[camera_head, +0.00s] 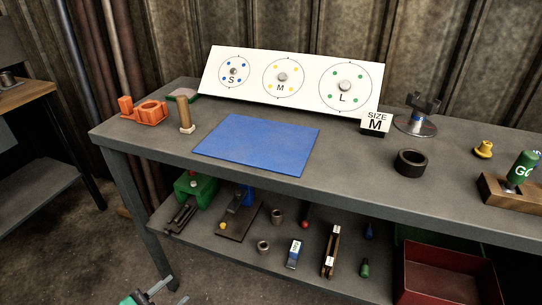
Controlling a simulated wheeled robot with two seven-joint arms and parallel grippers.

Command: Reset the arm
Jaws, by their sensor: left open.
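My left gripper (167,292) shows at the bottom edge, left of the middle, with its arm mostly cut off by the frame. Its fingers are spread and nothing shows between them. It is low, in front of the workbench (350,190) and apart from it. My right gripper is not in view.
A blue mat (256,145) lies on the bench before a white board (290,80) marked S, M and L. An orange holder (145,112), a black ring (410,163) and a SIZE M sign (375,122) stand around it. The lower shelf holds tools and a red bin (447,275).

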